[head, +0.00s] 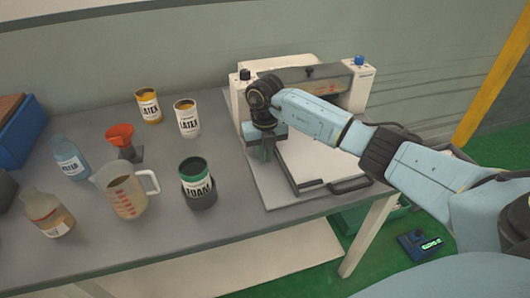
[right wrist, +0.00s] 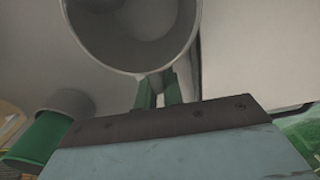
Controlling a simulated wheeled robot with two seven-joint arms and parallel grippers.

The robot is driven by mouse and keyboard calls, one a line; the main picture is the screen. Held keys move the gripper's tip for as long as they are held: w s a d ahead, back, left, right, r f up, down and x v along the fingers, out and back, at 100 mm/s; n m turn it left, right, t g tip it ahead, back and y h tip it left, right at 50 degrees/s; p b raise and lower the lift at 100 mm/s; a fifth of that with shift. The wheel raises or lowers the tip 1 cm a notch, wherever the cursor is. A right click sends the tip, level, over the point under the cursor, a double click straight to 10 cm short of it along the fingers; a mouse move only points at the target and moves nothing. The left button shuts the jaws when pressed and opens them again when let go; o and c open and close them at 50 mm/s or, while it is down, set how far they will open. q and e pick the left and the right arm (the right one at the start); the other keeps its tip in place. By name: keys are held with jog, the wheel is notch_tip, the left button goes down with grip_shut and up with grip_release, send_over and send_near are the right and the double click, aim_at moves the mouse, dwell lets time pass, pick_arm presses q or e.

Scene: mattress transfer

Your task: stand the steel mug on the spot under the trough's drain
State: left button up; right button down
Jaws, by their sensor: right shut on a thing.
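My right gripper (head: 268,154) points down over the left part of the white machine on the table. In the right wrist view its green fingers (right wrist: 158,92) are shut at the near rim of a grey, round, open vessel, the steel mug (right wrist: 135,32). I look into its hollow, and it appears empty. In the head view the mug is hidden behind the gripper and arm. A grey metal trough-like part (head: 325,82) spans the back of the machine between two white posts. I cannot make out its drain or the spot under it. My left gripper is not in view.
A green FOAM can (head: 197,172) stands left of the machine. A measuring jug (head: 126,192), two LATEX cans (head: 187,118), a red funnel (head: 120,136) and bottles (head: 70,158) fill the left table. A flat white panel with a dark handle (head: 349,185) lies at the machine's front.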

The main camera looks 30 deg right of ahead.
jog(key=c, duration=1.5)
grip_release()
jog(key=shift+o, duration=0.2)
jog(key=shift+r, duration=0.1)
notch_tip(320, 180, up, 13)
jog(key=shift+r+p, duration=0.15)
jog(key=shift+p, duration=0.25)
